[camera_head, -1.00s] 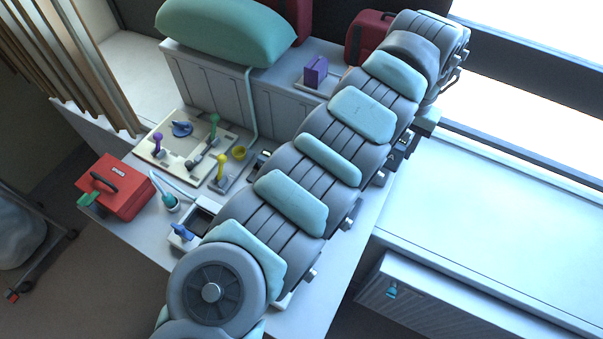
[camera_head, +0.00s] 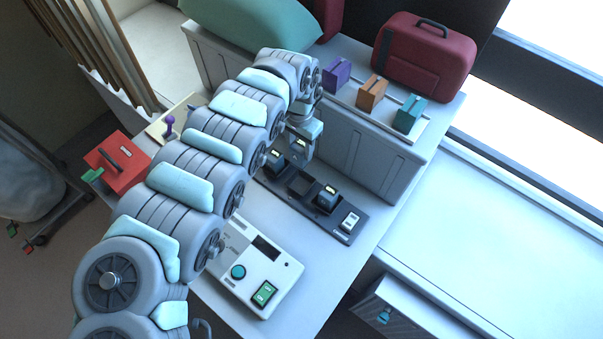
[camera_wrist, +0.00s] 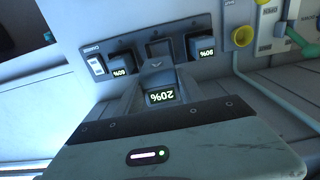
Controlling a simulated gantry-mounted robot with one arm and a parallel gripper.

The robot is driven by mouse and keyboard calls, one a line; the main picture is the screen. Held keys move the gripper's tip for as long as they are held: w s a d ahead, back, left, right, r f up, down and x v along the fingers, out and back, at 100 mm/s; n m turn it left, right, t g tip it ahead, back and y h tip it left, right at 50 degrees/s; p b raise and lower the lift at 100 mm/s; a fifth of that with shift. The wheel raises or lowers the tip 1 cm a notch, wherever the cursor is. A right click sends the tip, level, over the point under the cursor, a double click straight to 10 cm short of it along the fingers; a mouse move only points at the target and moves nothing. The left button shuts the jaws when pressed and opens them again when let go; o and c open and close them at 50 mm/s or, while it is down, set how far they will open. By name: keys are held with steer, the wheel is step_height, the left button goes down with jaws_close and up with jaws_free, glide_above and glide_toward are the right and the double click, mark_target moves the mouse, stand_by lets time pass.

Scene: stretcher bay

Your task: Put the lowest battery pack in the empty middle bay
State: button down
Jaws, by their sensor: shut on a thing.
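My gripper (camera_head: 302,132) is shut on a dark battery pack (camera_head: 299,149), whose lit screen reads 20%, upside down, in the wrist view (camera_wrist: 161,96). The pack is held just above the black charging dock (camera_head: 342,234). The empty middle bay (camera_head: 299,184) lies between two seated packs and also shows in the wrist view (camera_wrist: 159,48), just beyond the held pack. One seated pack is on the left (camera_head: 274,158), partly hidden by my arm, and one on the right (camera_head: 326,198). Their screens are lit but small. The held pack appears apart from the bay.
Purple (camera_head: 337,75), orange (camera_head: 372,92) and teal (camera_head: 410,112) blocks stand on the ledge behind, beside a dark red case (camera_head: 425,57). A red toolbox (camera_head: 117,165) is at left.

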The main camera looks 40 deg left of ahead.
steer(key=shift+f, duration=7.3)
steer(key=shift+f, duration=0.4)
steer(key=c, duration=0.7)
jaws_free()
steer(key=shift+r, duration=0.1)
step_height(320, 180, up, 11)
steer(key=shift+a+r, duration=0.1)
steer(key=shift+a, duration=0.05)
steer(key=shift+r, duration=0.7)
